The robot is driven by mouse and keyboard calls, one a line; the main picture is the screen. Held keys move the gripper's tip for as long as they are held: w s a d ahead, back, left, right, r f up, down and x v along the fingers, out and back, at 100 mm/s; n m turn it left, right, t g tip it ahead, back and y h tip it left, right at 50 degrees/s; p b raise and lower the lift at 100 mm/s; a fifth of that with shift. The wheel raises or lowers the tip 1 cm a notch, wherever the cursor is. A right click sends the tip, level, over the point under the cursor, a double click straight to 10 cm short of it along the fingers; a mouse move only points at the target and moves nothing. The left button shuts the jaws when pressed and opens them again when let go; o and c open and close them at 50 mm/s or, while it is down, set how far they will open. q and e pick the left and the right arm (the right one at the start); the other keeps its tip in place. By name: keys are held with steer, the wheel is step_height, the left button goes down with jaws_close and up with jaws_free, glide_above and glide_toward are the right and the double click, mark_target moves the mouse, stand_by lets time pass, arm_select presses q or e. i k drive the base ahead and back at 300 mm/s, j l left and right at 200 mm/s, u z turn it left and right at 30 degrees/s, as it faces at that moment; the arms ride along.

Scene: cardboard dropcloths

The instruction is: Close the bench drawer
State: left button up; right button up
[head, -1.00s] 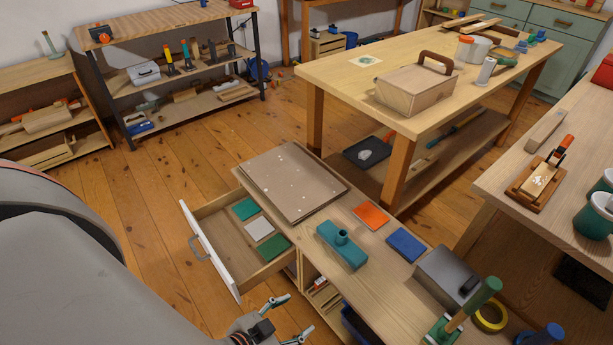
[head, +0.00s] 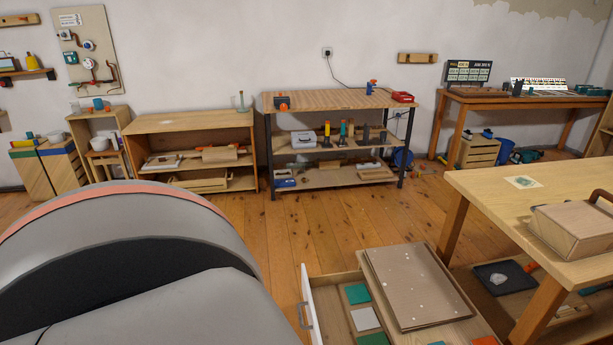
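The bench drawer (head: 345,279) stands open at the bottom of the head view, pulled out to the left of the low bench. Its white front (head: 311,306) has a grey handle (head: 304,317) on the outer side. Green and pale flat pieces (head: 365,319) lie inside, and the drawer's near part is cut off by the frame's lower edge. The low bench carries brown cardboard sheets (head: 418,287) with white specks. A large grey part of my own arm fills the lower left. Neither of my grippers shows.
A wooden workbench (head: 500,191) stands at the right, with a wooden box (head: 568,232) on top and a dark tray (head: 503,279) on its lower shelf. Shelving units (head: 335,98) line the back wall. Wooden floor (head: 310,231) is clear between them and the drawer.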

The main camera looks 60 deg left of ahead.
mark_target(328, 308)
steer(key=j+u, duration=0.2)
steer(key=u, duration=1.5)
steer(key=j+z, duration=0.4)
steer(key=z, duration=0.15)
steer(key=i+j, duration=0.05)
